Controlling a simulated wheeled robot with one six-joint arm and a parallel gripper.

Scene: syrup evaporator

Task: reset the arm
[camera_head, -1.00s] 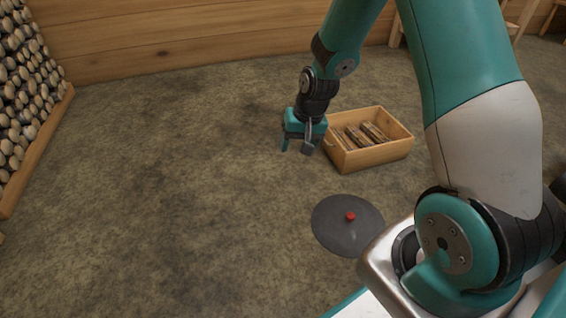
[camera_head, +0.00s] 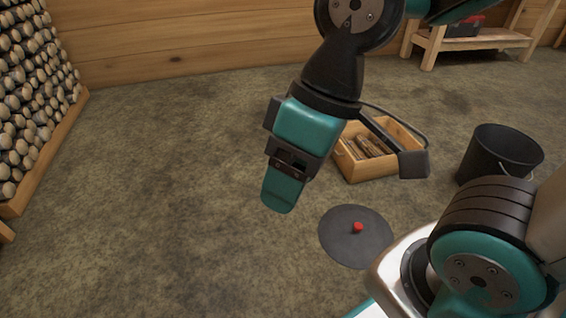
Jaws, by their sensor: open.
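My gripper (camera_head: 281,188) hangs high in the middle of the view, close to the camera, with its teal finger end pointing down. Its jaws are open, and nothing shows between them. One side of the jaws is hidden from this angle. A dark block on a bracket with a black cable sticks out to the right of my gripper. My arm bends above it and runs out of the top of the view.
A wooden crate (camera_head: 369,172) with split logs stands on the floor behind my gripper, partly covered by it. A dark round lid (camera_head: 340,243) with a red knob lies nearer. A black bucket (camera_head: 497,160) stands right. Stacked firewood (camera_head: 32,100) lines the left. The left floor is clear.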

